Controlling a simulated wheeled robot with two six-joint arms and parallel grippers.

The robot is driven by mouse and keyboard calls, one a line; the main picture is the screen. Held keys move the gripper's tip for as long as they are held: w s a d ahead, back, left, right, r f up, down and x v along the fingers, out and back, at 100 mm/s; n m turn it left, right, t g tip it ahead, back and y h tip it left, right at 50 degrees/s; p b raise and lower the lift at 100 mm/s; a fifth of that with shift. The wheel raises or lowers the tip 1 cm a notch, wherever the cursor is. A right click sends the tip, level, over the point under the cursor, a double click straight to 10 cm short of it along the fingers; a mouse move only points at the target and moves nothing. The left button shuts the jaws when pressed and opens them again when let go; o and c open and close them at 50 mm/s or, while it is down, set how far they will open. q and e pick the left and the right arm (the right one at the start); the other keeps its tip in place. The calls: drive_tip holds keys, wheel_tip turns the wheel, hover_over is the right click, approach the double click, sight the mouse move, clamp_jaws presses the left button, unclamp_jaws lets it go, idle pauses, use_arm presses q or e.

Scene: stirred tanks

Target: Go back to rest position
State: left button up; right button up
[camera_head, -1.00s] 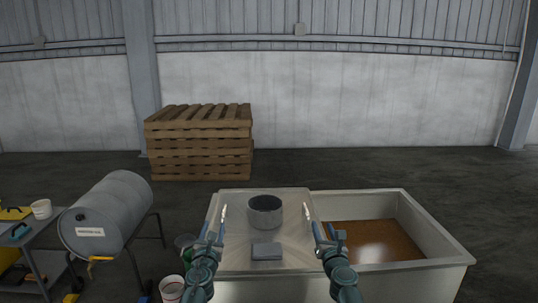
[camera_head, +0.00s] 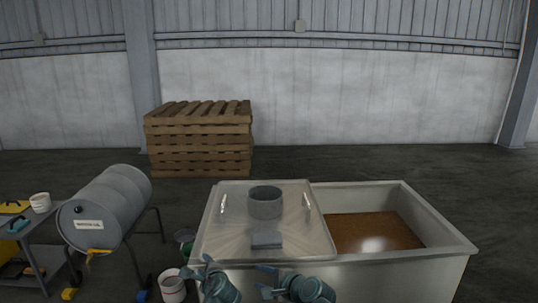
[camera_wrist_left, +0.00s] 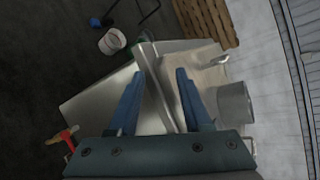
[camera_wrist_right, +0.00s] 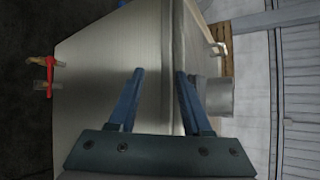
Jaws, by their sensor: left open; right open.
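My left gripper (camera_head: 202,268) is low at the front edge of the tank (camera_head: 400,262) in the head view, partly hidden by its own arm. In the left wrist view its fingers (camera_wrist_left: 160,74) are apart with nothing between them. My right gripper (camera_head: 266,284) is also low in front of the tank. In the right wrist view its fingers (camera_wrist_right: 160,72) are apart and empty. Both grippers are clear of the pale lid (camera_head: 215,245), which lies over the left part of the tank. The lid carries a grey cylinder (camera_head: 265,203), a grey block (camera_head: 267,239) and two upright handles (camera_head: 222,204).
The tank's right part is open over brown contents (camera_head: 372,232). A grey drum (camera_head: 110,210) lies on a stand at left, beside a cart (camera_head: 38,255). A white bucket (camera_head: 172,286) stands near the tank's left front. Stacked pallets (camera_head: 200,140) stand behind.

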drive_tip(key=s+f+n+g+h+b, duration=0.35)
drive_tip(key=s+f+n+g, duration=0.25)
drive_tip(key=s+f+n, duration=0.6)
use_arm(q)
drive_tip(key=s+d+f+n+g+h+b, duration=0.1)
drive_tip(key=s+d+f+n+g+h, duration=0.1)
drive_tip(key=s+d+f+n+g, duration=0.45)
drive_tip(key=s+d+f+n+g+h, duration=0.1)
drive_tip(key=s+d+f+n+g, duration=0.15)
drive_tip(key=s+f, duration=0.5)
drive_tip(key=s+d+f+n+g+h+b, duration=0.15)
drive_tip(key=s+d+f+n+g, duration=0.3)
drive_tip(key=s, duration=0.45)
use_arm(e)
drive_tip(key=s+d+f+n+g+h+p, duration=0.1)
drive_tip(key=s+d+f+n+g+h, duration=0.3)
drive_tip(key=s+d+f+n+h, duration=0.3)
use_arm(q)
wheel_tip(320, 180, up, 33)
drive_tip(key=n+t+p, duration=0.1)
drive_tip(key=p, duration=3.2)
drive_tip(key=shift+s, duration=0.2)
use_arm(e)
wheel_tip(320, 180, up, 34)
drive_tip(key=s+d, duration=0.1)
drive_tip(key=shift+r+m+y, duration=0.15)
drive_tip(key=shift+m+y, duration=0.15)
drive_tip(key=shift+y, duration=0.05)
